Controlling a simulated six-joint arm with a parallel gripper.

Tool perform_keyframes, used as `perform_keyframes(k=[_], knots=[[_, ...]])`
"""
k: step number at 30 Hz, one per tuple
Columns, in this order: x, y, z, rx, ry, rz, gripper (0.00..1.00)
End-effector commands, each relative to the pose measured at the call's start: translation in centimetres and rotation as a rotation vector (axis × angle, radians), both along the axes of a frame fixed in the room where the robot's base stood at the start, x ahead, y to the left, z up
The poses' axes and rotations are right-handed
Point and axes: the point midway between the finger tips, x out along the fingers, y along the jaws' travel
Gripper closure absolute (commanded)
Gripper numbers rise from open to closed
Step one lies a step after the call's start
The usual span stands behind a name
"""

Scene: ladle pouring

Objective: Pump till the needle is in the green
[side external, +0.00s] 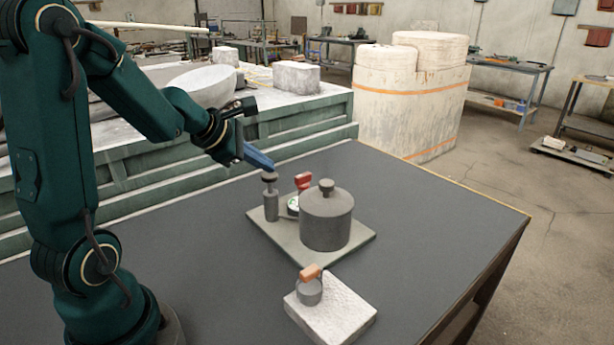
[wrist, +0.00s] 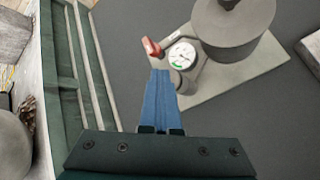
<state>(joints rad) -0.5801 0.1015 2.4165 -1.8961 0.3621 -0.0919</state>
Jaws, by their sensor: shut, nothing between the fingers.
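A grey hand pump (side external: 271,204) stands at the left of a flat base plate (side external: 345,250). Its dark knob (side external: 269,176) is raised above the body on a short rod. A round gauge (wrist: 182,55) with a white face and a green arc at its lower edge sits beside it; the needle is too small to read. A red handle (wrist: 151,46) is next to the gauge. A dark grey lidded tank (side external: 326,218) stands on the plate. My gripper (side external: 270,168), with blue fingers, is shut and empty just above the knob; I cannot tell whether it touches. The fingers mostly hide the pump in the wrist view.
A small grey pot with an orange handle (side external: 309,287) sits on a white slab (side external: 340,315) at the front. The dark table (side external: 430,220) is clear to the right of the plate. A green bench (side external: 300,110) with stone pieces stands behind.

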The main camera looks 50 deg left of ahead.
Motion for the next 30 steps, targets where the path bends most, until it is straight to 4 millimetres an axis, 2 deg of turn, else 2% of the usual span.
perform_keyframes(k=[30], knots=[[-0.2,0.0,-1.4,-0.002,0.009,0.002,1.0]])
